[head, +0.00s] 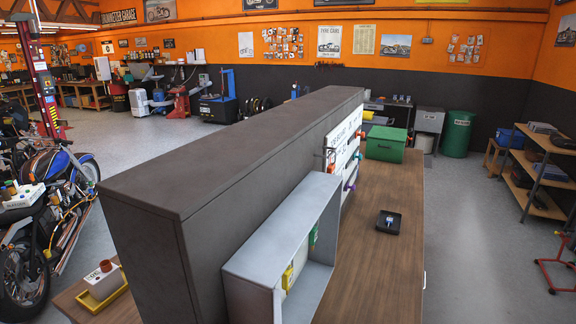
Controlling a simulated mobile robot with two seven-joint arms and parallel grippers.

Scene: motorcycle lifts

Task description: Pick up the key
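I cannot make out a key for certain. A white board (342,142) with lettering stands against the dark cabinet, with small coloured items (350,182) along its edge, too small to identify. A small black tray (380,223) lies on the wooden bench top (378,265), with something small and light in or on it that I cannot identify. Neither of my grippers shows in the head view.
A tall dark cabinet (240,140) runs beside the bench. An open grey box (278,232) is in front of it, holding yellow and green items. A green box (385,144) sits at the bench's far end. Clear floor lies to the right, before metal shelves (540,180).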

